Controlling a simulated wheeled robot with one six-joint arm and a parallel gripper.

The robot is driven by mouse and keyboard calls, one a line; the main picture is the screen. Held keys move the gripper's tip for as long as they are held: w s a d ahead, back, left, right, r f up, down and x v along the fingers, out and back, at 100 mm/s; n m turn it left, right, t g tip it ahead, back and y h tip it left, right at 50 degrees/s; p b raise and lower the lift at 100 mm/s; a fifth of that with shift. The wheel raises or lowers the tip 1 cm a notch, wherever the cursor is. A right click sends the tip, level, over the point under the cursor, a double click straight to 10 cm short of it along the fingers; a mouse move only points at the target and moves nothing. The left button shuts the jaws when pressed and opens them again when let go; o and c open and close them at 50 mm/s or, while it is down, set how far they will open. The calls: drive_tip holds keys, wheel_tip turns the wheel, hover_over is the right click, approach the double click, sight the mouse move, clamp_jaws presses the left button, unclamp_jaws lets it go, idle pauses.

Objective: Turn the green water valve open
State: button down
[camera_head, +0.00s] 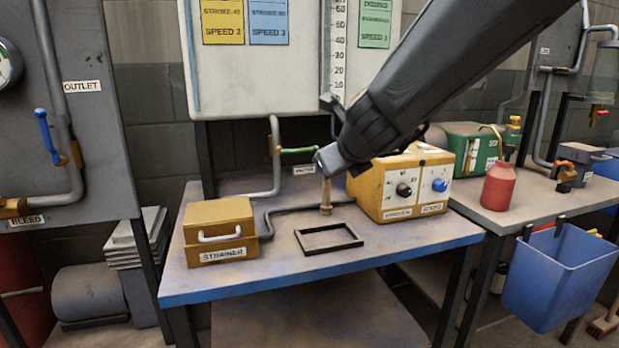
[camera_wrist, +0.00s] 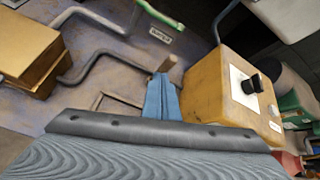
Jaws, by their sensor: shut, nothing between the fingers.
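The green valve handle (camera_head: 298,150) sits on a grey pipe at the back of the bench, with its lever lying roughly level to the right of the brass fitting. A small white label (camera_head: 304,170) is below it. In the wrist view the green handle (camera_wrist: 160,14) is at the top, with the label under it. My gripper (camera_head: 320,161) is at the right end of the handle in the head view; whether it touches cannot be told. In the wrist view its blue fingers (camera_wrist: 161,97) are together and empty, and the handle is apart from them.
A yellow box with knobs (camera_head: 404,185) stands right of my gripper. A vertical spout (camera_head: 326,197) is just below it, behind a black frame (camera_head: 329,238). A yellow strainer box (camera_head: 219,228) is at left. The bench front is clear.

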sight(299, 151)
drive_tip(key=w+a+f+m+b, duration=0.45)
drive_tip(key=w+b, duration=0.25)
drive_tip(key=w, duration=0.2)
drive_tip(key=shift+n+y, duration=0.3)
drive_tip(key=shift+n, duration=0.15)
drive_tip(key=shift+w+a+r+p, duration=0.1)
drive_tip(key=shift+a+r+p, duration=0.05)
drive_tip(key=shift+r+p, duration=1.1)
drive_tip(key=shift+a+r+p, duration=0.15)
drive_tip(key=shift+r+p, duration=1.05)
drive_tip(key=shift+r, duration=0.05)
drive_tip(key=shift+d+t, duration=0.15)
drive_tip(key=shift+t, duration=0.15)
